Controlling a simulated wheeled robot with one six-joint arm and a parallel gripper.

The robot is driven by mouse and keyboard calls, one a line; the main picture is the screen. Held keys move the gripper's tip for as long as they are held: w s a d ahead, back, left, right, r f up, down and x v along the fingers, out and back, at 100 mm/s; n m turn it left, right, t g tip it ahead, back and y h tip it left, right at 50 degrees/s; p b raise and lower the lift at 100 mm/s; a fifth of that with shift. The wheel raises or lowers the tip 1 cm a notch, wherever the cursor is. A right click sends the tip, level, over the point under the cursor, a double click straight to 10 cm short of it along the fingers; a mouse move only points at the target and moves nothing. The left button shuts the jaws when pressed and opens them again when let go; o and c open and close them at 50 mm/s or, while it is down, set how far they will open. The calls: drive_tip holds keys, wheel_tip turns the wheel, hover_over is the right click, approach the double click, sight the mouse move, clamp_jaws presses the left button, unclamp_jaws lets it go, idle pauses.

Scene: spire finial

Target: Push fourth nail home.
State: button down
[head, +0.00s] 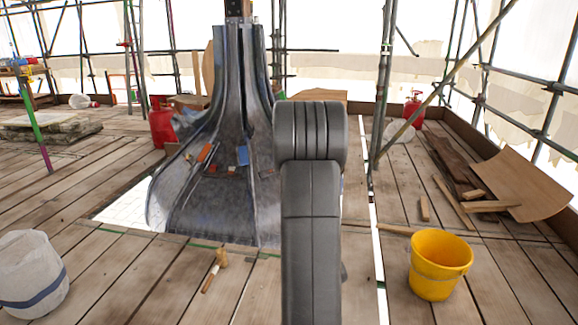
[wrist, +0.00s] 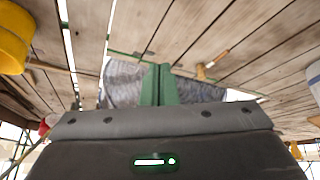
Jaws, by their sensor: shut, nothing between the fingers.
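The grey lead-clad spire (head: 235,120) stands left of centre in the head view, its skirt flaring out to the floor. Part of its grey skirt also shows behind the fingers in the wrist view (wrist: 125,85). My gripper (wrist: 160,68) shows in the wrist view as two green fingers pressed together with nothing between them. It points toward the skirt; I cannot tell whether it touches. In the head view my arm hides the gripper and part of the skirt's right side. I cannot make out any nail in either view.
A red block (head: 206,153) and a blue block (head: 243,155) lie on the skirt. A yellow bucket (head: 440,264) stands at right, a white sack (head: 32,272) at left. Scaffold poles surround the deck.

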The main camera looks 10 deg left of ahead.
drive_tip(key=w+a+f+n+y, duration=0.2)
drive_tip(key=a+f+n, duration=0.1)
drive_tip(key=a+f, duration=0.5)
drive_tip(key=shift+w+a+f+y, duration=0.25)
drive_tip(key=shift+w+a+y, duration=0.1)
drive_tip(key=shift+y, duration=0.05)
